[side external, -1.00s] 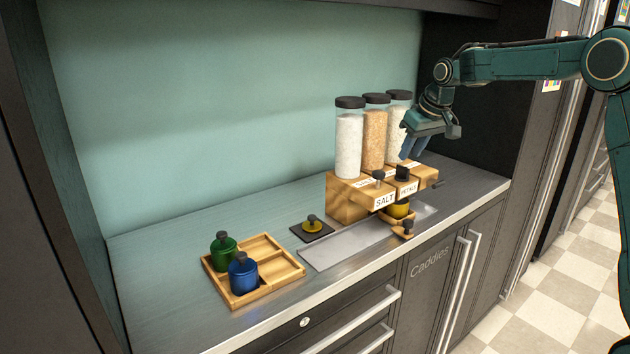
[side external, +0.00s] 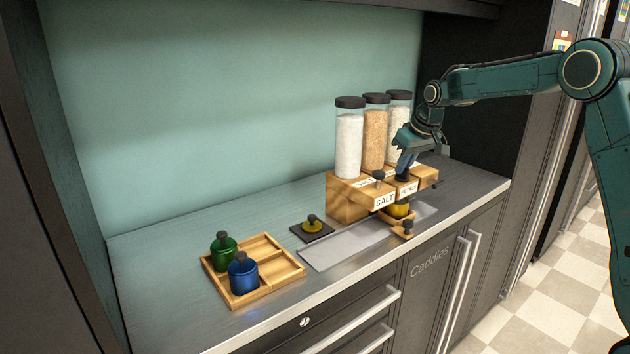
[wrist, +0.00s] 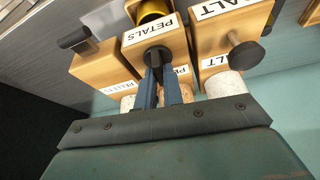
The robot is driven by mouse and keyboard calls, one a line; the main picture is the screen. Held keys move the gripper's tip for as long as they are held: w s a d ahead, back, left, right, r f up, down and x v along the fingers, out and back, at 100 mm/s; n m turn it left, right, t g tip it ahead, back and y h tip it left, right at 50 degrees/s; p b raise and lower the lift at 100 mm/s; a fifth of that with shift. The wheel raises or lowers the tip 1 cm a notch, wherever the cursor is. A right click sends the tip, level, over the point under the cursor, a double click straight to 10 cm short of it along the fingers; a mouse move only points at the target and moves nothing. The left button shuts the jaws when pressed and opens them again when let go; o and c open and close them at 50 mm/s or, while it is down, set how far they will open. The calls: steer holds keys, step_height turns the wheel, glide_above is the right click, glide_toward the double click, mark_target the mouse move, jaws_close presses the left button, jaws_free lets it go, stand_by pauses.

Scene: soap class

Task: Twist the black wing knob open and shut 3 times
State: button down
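The black wing knob (wrist: 158,53) sits on the front of the middle wooden dispenser block, labelled PETALS (wrist: 154,29), in the wrist view. In the side view the PETALS label (side external: 408,188) shows, with the knob largely hidden at my fingertips. My gripper (wrist: 158,68) points at this knob, its two blue fingers apart with a narrow gap between them and tips at the knob. It also shows in the side view (side external: 404,172). I cannot tell whether the fingers touch the knob. A yellow cup (side external: 399,209) stands below this dispenser.
The SALT dispenser knob (wrist: 244,54) and the PELLETS dispenser knob (wrist: 77,40) flank it closely. Clear jars (side external: 348,140) rise behind. A wooden tray (side external: 279,254) holds a green jar (side external: 223,247) and a blue jar (side external: 243,274).

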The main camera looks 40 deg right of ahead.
steer(key=shift+m, duration=0.3)
steer(key=shift+a+m+g+h, duration=0.15)
steer(key=shift+m+h, duration=0.35)
steer(key=shift+m, duration=0.75)
steer(key=shift+d+m+g+h, duration=0.15)
steer(key=shift+m+h, duration=0.35)
steer(key=shift+m, duration=0.75)
steer(key=c, duration=1.5)
jaws_free()
steer(key=shift+a, duration=0.1)
steer(key=v, duration=1.4)
steer(key=shift+w, duration=0.1)
steer(key=shift+f, duration=0.1)
